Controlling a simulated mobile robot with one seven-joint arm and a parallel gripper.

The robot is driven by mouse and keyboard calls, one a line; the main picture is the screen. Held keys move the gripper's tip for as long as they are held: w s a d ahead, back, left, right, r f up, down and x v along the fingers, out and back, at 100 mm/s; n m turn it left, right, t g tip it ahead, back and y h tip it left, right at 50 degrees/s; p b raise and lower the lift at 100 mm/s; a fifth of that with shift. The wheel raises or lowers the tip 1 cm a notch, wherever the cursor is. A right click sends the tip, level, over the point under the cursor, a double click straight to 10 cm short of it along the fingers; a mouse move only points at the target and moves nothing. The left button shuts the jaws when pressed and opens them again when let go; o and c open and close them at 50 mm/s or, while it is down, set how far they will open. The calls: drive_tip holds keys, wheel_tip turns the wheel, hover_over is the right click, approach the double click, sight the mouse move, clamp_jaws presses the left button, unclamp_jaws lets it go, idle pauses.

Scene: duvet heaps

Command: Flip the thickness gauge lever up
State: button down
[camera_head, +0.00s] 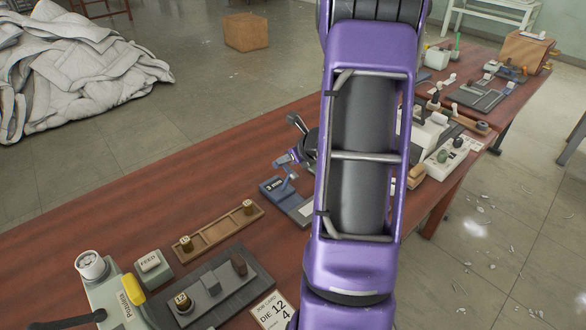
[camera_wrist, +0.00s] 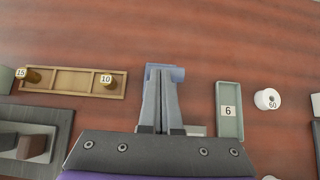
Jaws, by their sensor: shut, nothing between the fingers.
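The thickness gauge (camera_head: 272,188) is a small blue block marked "3 mm" with a grey plate, on the brown table left of my arm. A blue lever (camera_head: 284,162) with a crosspiece rises above it; my arm and gripper hide part of the gauge. In the wrist view, a blue piece (camera_wrist: 176,72), seemingly the lever's crosspiece, shows at my fingertips. My gripper (camera_wrist: 162,88) is shut and empty, its fingers together right at this piece. I cannot tell whether they touch it.
A wooden tray (camera_head: 217,232) with numbered knobs lies nearby. A grey die block (camera_head: 215,285) and a FEED button (camera_head: 150,262) are nearer the front. In the wrist view, a tray marked 6 (camera_wrist: 229,95) and a white spool (camera_wrist: 267,99) lie right of my fingers.

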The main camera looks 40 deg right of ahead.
drive_tip(key=shift+w+a+b, duration=0.15)
drive_tip(key=shift+w+b, duration=0.2)
drive_tip(key=shift+w, duration=1.4)
drive_tip(key=shift+w, duration=0.1)
